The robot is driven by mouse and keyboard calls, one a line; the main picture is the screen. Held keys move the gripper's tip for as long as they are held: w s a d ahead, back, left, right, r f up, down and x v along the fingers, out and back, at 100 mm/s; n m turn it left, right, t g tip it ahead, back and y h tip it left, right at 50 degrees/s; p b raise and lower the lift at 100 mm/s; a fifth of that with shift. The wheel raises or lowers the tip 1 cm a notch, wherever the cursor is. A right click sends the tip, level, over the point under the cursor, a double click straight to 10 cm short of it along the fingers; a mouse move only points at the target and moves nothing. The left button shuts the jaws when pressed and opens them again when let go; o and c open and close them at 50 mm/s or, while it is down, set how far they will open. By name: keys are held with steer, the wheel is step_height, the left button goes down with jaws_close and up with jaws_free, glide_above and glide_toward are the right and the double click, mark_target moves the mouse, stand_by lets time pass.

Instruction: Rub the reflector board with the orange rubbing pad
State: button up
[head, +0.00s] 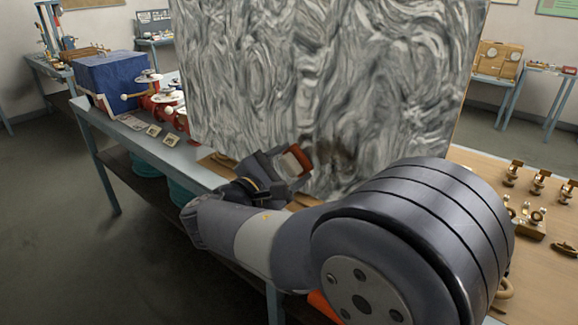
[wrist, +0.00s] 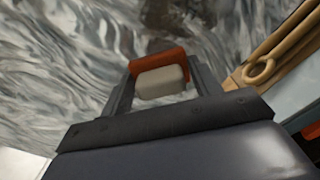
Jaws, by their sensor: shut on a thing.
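The reflector board (head: 330,80) is a large upright panel with a swirled grey and white face, standing on the bench. Its face also fills most of the wrist view (wrist: 60,60). My gripper (head: 291,163) is at the lower part of the board, shut on the orange rubbing pad (head: 302,157). In the wrist view the pad (wrist: 158,66) shows an orange layer toward the board and a pale block between the fingers. The pad is at or very near the board's face; I cannot tell if it touches. A darker smudged patch shows on the board just right of the pad.
The wooden bench top (head: 480,180) carries several small brass fittings (head: 538,183) at right. A blue box (head: 110,75) and red-and-white apparatus (head: 165,105) stand on the bench at left. In the wrist view, a wooden piece with a ring (wrist: 262,70) lies close at right. Open floor is at left.

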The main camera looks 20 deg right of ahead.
steer(key=shift+x, duration=0.85)
steer(key=shift+s, duration=0.1)
